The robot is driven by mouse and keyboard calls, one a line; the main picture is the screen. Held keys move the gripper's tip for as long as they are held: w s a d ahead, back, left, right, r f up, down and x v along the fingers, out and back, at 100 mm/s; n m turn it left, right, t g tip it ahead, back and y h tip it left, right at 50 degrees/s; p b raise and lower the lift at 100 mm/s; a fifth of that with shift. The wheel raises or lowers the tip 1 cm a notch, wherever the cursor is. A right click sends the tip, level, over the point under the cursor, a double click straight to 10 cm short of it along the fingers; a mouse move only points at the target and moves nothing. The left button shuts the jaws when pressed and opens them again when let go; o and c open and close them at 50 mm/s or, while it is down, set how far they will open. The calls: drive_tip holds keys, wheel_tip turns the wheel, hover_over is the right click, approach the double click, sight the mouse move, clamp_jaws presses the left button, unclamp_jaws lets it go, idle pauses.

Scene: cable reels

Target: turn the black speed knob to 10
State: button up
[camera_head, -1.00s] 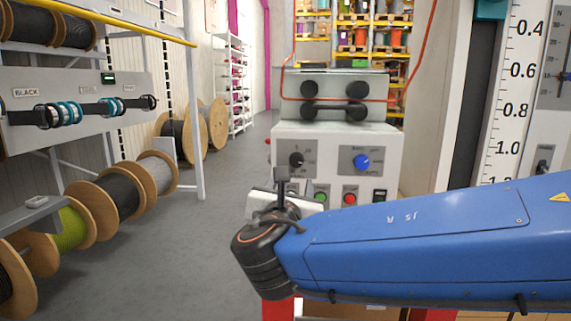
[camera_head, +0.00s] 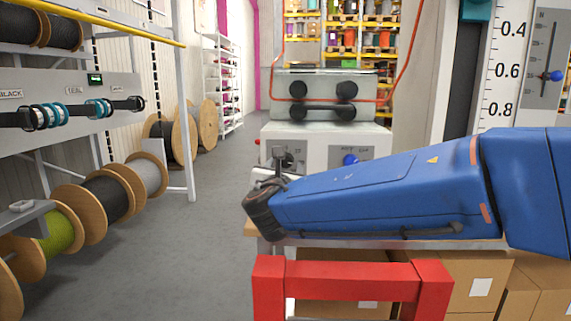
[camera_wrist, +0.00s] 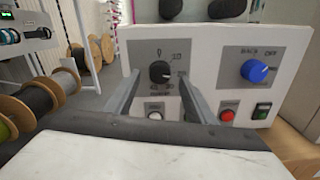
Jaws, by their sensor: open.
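The black speed knob (camera_wrist: 159,72) sits on a grey dial plate on the white machine front. Dial numbers surround it, with 10 at its upper right in the wrist view. Its pointer is too small to read surely. My gripper (camera_wrist: 159,79) is open, with one finger on each side of the knob in that view. I cannot tell whether the fingers touch it. In the head view my gripper (camera_head: 279,159) is in front of the dial plate and hides much of the knob.
A blue knob (camera_wrist: 255,71) is right of the black one. A red frame (camera_head: 350,280) stands below my arm. Cable reels (camera_head: 105,195) line the left; the grey aisle is clear.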

sight(286, 161)
drive_tip(key=shift+w, duration=2.05)
drive_tip(key=c, duration=1)
